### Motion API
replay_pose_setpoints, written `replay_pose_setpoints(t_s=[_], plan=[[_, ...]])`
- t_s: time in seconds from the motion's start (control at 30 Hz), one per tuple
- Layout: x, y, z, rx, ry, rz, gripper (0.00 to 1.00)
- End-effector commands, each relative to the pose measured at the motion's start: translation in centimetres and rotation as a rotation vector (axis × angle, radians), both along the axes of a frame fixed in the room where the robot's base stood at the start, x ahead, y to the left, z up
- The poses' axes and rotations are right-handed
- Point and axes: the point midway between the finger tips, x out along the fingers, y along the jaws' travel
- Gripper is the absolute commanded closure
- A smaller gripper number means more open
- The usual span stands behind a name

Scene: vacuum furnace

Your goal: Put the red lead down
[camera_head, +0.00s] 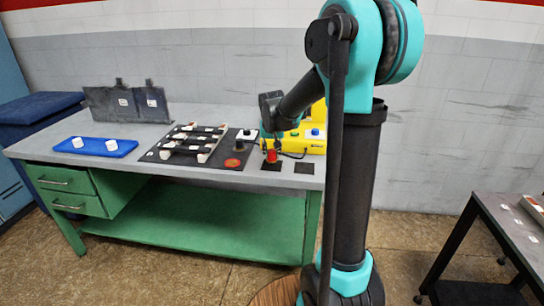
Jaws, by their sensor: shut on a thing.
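The red lead (271,156) shows as a small red piece at the front right of the grey-topped workbench (60,157). My gripper (271,147) points down over it and is shut on it. The lead is just above or touching a dark square patch (271,166) on the bench; I cannot tell which. The fingers are small and dark in this view, and the lead's upper part is hidden by them. A yellow box (312,141) with coloured knobs stands right behind my gripper.
A second dark square (304,168) lies bare to the right. A dark board (165,155) with white-ended bars and a red disc (232,163) is to the left. A blue tray (97,154) holds two white pieces. Dark plates (127,103) stand at the back.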

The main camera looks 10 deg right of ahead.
Motion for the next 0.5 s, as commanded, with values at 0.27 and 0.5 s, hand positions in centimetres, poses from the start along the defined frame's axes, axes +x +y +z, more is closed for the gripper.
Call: replay_pose_setpoints(t_s=[0.27, 0.5], plan=[[0.0, 0.0, -1.9, 0.000, 0.000, 0.000, 1.00], [0.0, 0.0, -2.0, 0.000, 0.000, 0.000, 1.00]])
